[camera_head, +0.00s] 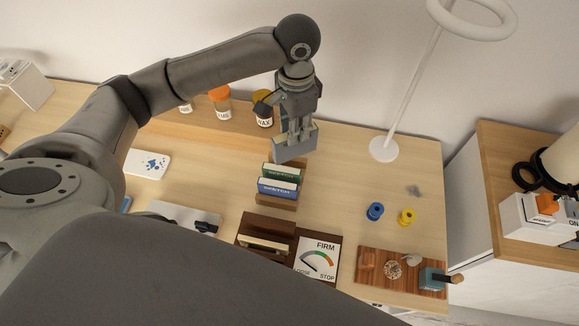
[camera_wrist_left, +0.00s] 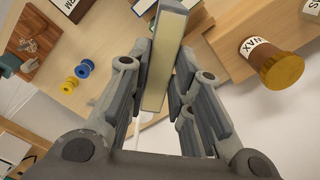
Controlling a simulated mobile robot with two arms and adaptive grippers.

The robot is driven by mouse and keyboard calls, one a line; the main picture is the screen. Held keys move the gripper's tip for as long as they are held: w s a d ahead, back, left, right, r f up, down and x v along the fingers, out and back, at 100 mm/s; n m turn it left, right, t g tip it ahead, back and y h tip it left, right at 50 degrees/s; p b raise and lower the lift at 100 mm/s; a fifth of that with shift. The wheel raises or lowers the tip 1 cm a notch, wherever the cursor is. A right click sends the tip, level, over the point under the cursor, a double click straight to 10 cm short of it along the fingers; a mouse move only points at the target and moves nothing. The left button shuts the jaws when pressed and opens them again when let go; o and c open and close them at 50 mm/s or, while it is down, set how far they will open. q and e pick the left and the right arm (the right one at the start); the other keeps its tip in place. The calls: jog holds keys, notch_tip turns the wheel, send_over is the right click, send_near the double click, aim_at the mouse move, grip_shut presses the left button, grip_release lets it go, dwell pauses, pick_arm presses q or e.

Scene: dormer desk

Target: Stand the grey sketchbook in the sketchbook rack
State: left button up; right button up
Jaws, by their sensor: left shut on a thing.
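My left gripper (camera_head: 297,122) is shut on the grey sketchbook (camera_head: 294,148), which hangs below its fingers above the desk. In the left wrist view the sketchbook (camera_wrist_left: 161,62) stands edge-on between the two fingers of the left gripper (camera_wrist_left: 158,95), its cream page edges showing. The wooden sketchbook rack (camera_head: 277,200) is on the desk just below and in front of the held book. It holds a green sketchbook (camera_head: 283,173) and a blue sketchbook (camera_head: 277,188), both upright. The held book is behind the green one and looks apart from the rack. My right gripper is not in view.
A jar marked WAX (camera_head: 264,117) and other jars stand on a wooden step behind left. A white lamp base (camera_head: 383,149) is to the right. Blue (camera_head: 375,211) and yellow (camera_head: 407,216) spools and a dial box (camera_head: 318,259) stand nearer. Desk right of the rack is clear.

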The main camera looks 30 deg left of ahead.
pick_arm(q)
jog(key=w+a+f+m+p, duration=0.1)
jog(key=w+a+f+m, duration=0.1)
jog(key=f, duration=0.6)
jog(key=w+a+f+m+p, duration=0.1)
jog(key=w+a+f+m, duration=0.1)
jog(key=f+m, duration=0.3)
notch_tip(320, 180, down, 4)
jog(key=shift+a+r+m+p, duration=0.1)
jog(key=shift+a+m+p, duration=0.2)
jog(key=shift+p, duration=0.1)
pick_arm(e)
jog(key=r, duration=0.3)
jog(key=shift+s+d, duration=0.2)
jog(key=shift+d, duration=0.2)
pick_arm(q)
jog(key=shift+s, duration=0.1)
jog(key=o, duration=0.6)
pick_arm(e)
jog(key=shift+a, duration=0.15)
pick_arm(q)
jog(key=shift+o, duration=0.2)
notch_tip(320, 180, up, 12)
jog(key=b, duration=0.1)
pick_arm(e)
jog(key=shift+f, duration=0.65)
